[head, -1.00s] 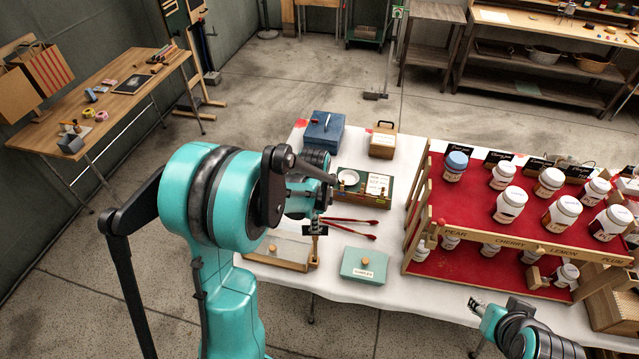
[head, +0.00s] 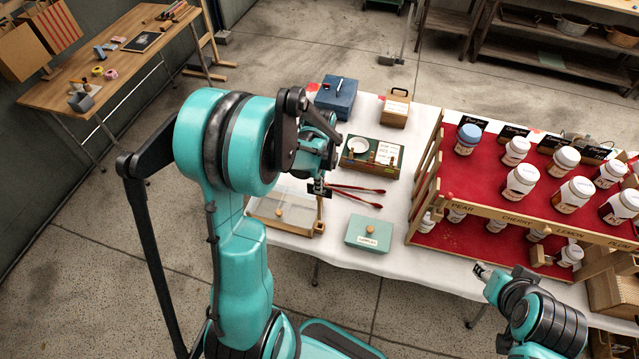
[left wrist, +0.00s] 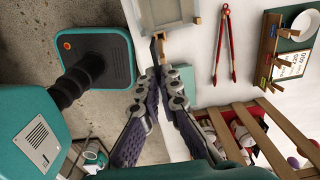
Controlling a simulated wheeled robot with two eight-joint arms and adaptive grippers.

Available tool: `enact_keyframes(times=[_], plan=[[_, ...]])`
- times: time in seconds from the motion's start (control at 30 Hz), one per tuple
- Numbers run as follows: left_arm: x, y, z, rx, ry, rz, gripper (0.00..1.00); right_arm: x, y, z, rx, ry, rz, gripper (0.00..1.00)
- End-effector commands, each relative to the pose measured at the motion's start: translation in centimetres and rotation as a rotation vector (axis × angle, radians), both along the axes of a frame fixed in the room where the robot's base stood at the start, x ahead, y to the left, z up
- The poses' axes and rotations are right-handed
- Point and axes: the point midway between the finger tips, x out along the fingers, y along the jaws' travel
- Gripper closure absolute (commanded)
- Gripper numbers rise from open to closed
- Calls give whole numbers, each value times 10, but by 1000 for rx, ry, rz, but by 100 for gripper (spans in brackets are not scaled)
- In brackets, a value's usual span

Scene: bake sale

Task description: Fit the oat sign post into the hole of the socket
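My left gripper (head: 320,180) is over the left part of the white table, beside a clear-lidded wooden case. It is shut on a small dark sign (head: 317,189), taken to be the oat sign; its lettering is too small to read. In the left wrist view the fingers (left wrist: 158,72) are close together, with the thin dark sign (left wrist: 154,50) nearly edge-on at their tips. Its post is hard to make out. My right gripper (head: 482,271) is low at the table's front edge, too small to tell its opening. I cannot pick out the socket for certain.
The wooden case (head: 264,225) lies beneath the left gripper. Red tongs (head: 355,191), a green box (head: 369,233) and a green tray (head: 350,169) are nearby. A red-lined rack (head: 458,190) with several jars and dark signs fills the right side.

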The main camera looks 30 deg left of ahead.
Motion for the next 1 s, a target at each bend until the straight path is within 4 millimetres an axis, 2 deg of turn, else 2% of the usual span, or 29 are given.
enact_keyframes(times=[0.03, 0.2, 0.4, 1.0], plan=[[0, 0, -9, 0, 0, 0, 100, 0, 0, -8, 0, 0, 0, 60], [0, 0, -27, 0, 0, 0, 100, 0, 0, -25, 0, 0, 0, 60], [0, 0, -41, 0, 0, 0, 100, 0, 0, -38, 0, 0, 0, 60], [0, 0, -43, 0, 0, 0, 100, 0, 0, -39, 0, 0, 0, 60]])
